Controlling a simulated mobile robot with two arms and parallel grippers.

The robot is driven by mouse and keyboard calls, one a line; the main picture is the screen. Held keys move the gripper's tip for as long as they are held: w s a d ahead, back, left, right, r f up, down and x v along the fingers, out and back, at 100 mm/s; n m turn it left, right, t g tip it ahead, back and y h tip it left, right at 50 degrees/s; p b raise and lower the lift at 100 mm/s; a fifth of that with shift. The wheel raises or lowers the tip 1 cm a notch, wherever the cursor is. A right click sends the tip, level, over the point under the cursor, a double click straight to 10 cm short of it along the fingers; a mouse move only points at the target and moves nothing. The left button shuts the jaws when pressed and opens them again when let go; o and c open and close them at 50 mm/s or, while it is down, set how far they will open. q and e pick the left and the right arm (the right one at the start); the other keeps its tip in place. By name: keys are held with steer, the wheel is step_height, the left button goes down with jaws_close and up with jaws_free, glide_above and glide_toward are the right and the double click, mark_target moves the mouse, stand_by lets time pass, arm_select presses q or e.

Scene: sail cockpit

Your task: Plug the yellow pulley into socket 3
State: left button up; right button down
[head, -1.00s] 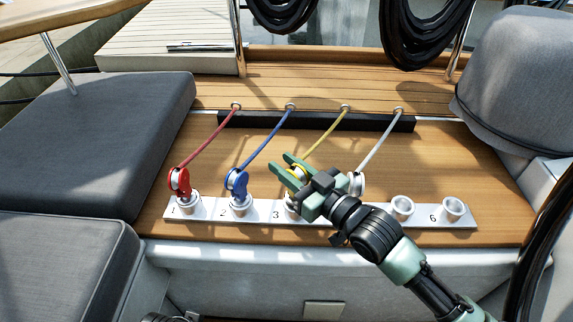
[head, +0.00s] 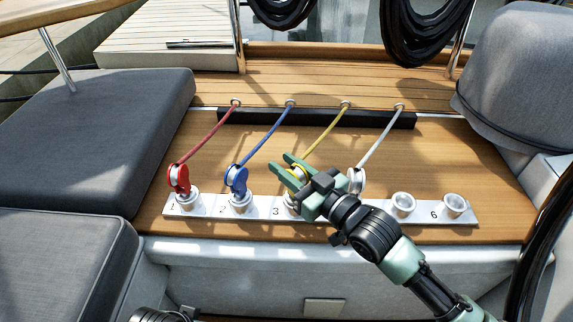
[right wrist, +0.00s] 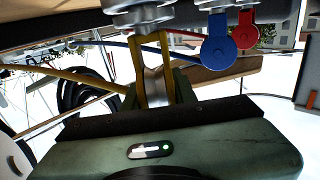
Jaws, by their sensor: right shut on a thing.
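My right gripper (head: 293,172) is shut on the yellow pulley (head: 301,170) above the socket marked 3 (head: 289,211) on the white strip. The yellow line runs up from the pulley to a deck eye behind. In the right wrist view the yellow pulley (right wrist: 136,62) stands between my fingers, its metal end (right wrist: 142,17) at the top edge of the picture. My fingers hide most of socket 3 in the head view, and I cannot tell how deep the metal end sits. My left gripper's fingers do not show.
The red pulley (head: 179,178) stands at socket 1 and the blue pulley (head: 236,180) at socket 2. The white pulley (head: 357,180) is close to the right of my gripper. Socket 5 (head: 403,204) and socket 6 (head: 454,205) are empty. Grey cushions (head: 95,135) lie left.

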mark_target(304, 183)
steer(key=shift+f, duration=0.25)
steer(key=c, duration=1.2)
jaws_free()
steer(key=shift+c, duration=0.2)
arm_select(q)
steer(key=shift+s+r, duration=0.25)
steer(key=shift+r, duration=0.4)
arm_select(e)
steer(key=shift+o, duration=0.9)
steer(key=shift+f, duration=0.1)
steer(key=v, duration=0.8)
steer(key=shift+p, duration=0.4)
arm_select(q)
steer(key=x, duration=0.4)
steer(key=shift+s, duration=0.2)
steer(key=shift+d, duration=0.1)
